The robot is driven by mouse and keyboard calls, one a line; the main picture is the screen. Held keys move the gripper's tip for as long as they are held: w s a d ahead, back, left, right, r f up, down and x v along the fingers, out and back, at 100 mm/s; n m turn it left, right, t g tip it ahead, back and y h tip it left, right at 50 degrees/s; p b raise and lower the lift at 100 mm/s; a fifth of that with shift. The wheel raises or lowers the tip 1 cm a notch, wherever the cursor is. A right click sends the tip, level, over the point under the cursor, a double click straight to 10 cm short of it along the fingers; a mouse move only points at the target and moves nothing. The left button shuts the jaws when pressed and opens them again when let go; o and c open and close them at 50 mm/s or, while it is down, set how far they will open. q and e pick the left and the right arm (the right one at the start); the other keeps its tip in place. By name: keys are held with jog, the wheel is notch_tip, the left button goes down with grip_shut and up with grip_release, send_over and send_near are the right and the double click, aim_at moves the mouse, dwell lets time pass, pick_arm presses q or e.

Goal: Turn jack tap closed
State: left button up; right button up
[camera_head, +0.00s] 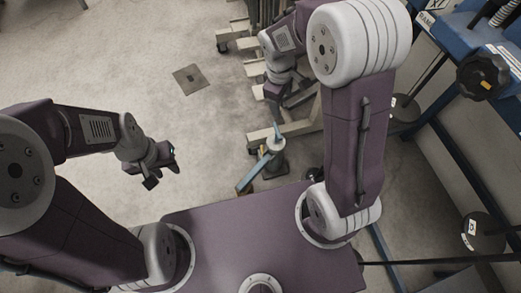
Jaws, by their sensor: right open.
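A small jack-like fitting (276,145) stands on the floor in front of my base, with a grey round body. A thin blue lever (277,131) rises from its top, and a blue bar (251,176) slants down to its left. I cannot tell which part is the tap or how far it is turned. My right gripper (277,97) hangs just above and beyond the fitting, apart from it, open and small in the picture. My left gripper (163,171) is over bare floor well to the left, with its fingers apart and nothing between them.
A blue frame (455,25) with a black knob (483,77) stands at the right, with round weights (483,232) below. Pale beams (290,131) on the floor lie by the fitting. A dark floor plate (190,79) is at upper left. The floor at left is clear.

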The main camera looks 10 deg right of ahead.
jog(key=w+a+f+n+h+b, duration=0.1)
jog(key=w+a+f+n+b, duration=0.2)
jog(key=w+f, duration=0.45)
jog(key=n+g+h+b, duration=0.2)
jog(key=n+b, duration=0.3)
send_near(262, 150)
jog(key=b+x, duration=0.6)
jog(key=x, duration=0.2)
jog(key=shift+f+b, duration=0.25)
jog(key=shift+b, duration=0.15)
jog(key=shift+r, duration=0.15)
jog(key=c, duration=1.1)
